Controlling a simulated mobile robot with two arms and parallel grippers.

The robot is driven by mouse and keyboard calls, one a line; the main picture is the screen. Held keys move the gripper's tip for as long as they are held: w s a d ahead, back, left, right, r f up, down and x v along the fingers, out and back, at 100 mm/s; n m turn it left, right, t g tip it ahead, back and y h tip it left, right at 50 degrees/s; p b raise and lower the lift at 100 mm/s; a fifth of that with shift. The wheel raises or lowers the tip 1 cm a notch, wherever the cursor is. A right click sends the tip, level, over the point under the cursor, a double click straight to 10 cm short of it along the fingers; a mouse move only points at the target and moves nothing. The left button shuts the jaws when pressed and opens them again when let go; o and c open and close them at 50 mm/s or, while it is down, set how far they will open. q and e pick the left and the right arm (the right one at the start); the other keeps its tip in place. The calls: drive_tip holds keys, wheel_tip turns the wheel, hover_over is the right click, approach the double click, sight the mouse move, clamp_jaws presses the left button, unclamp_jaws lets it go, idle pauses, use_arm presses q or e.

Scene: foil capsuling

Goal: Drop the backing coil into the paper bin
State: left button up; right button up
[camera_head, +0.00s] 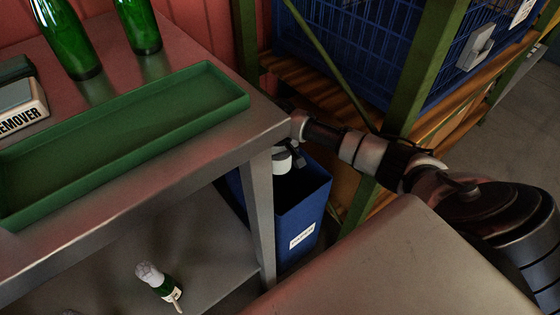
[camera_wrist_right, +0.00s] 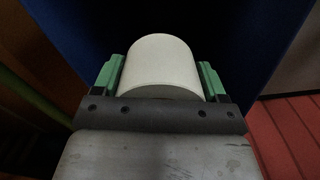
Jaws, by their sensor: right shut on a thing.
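The backing coil (camera_wrist_right: 163,66) is a white roll held between the two green fingers of my right gripper (camera_wrist_right: 161,78) in the right wrist view. In the head view, my right gripper (camera_head: 289,158) reaches over the blue paper bin (camera_head: 302,212), which has a white label on its front. A white part of the coil (camera_head: 282,163) shows there beside the table leg, at the bin's opening. The bin's dark inside (camera_wrist_right: 165,18) lies beyond the coil in the wrist view. The table leg hides part of the bin. My left gripper is not in view.
A metal table with a green tray (camera_head: 120,140), green bottles (camera_head: 139,27) and a box marked REMOVER (camera_head: 22,112) stands at left. A small bottle (camera_head: 160,282) lies on its lower shelf. A rack with a blue crate (camera_head: 390,45) stands behind the bin.

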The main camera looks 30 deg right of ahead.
drive_tip(key=o, duration=1)
use_arm(q)
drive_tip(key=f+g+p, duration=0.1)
drive_tip(key=p, duration=0.1)
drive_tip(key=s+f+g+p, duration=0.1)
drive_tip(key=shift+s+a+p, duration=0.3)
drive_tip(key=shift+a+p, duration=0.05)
use_arm(e)
wheel_tip(320, 180, up, 11)
drive_tip(key=shift+f, duration=0.15)
